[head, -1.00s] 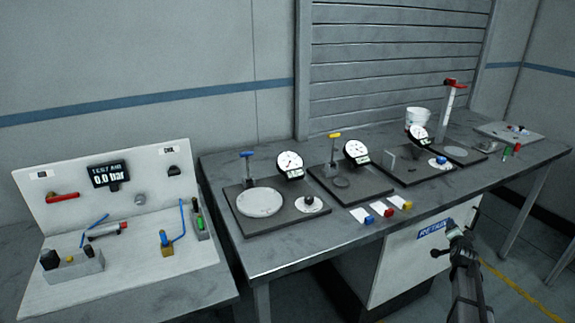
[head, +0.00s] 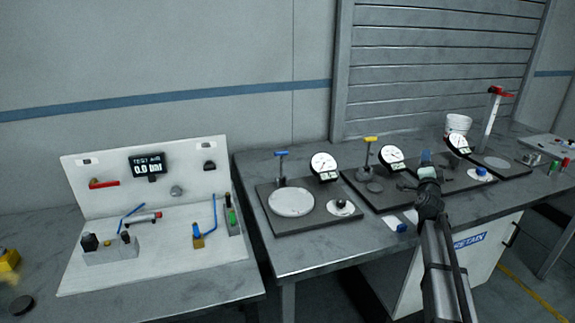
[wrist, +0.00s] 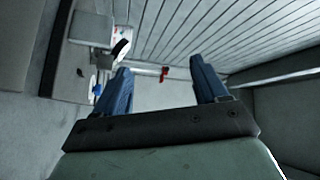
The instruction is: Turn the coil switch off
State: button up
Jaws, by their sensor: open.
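A white test panel (head: 140,180) stands on the left bench. A small black knob (head: 209,165) sits at its upper right under a small label, likely the coil switch; the label's text is too small to read, and I cannot tell its setting. A dark display (head: 146,165) is at the panel's top middle. My gripper (head: 427,158) is far to the right of the panel, raised in front of the gauge stands. In the wrist view its two blue fingers (wrist: 163,82) are apart with nothing between them. The panel's knob is not recognisable in that view.
Gauge stands fill the right bench, with a blue-handled stand (head: 281,168) nearest the panel and a yellow-handled one (head: 368,150) beside it. A red lever (head: 104,184), a blue pipe (head: 214,215) and a block with black caps (head: 110,250) are on the panel unit.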

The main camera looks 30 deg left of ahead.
jog(key=s+a+r+m+y, duration=0.1)
jog(key=s+a+r+y, duration=0.45)
jog(key=a, duration=0.85)
jog(key=s+a+r, duration=0.3)
jog(key=s+a, duration=0.6)
jog(key=a, duration=0.5)
jog(key=s+a+r+m+y, duration=0.15)
jog(key=s+a+r, duration=0.45)
jog(key=a, duration=0.8)
jog(key=m+g+y, duration=0.4)
jog(key=m+g, duration=0.3)
jog(key=m, duration=0.6)
send_near(210, 168)
jog(key=x, duration=0.9)
jog(key=shift+w+a, duration=0.1)
jog(key=shift+a, duration=0.1)
jog(key=c, duration=1.1)
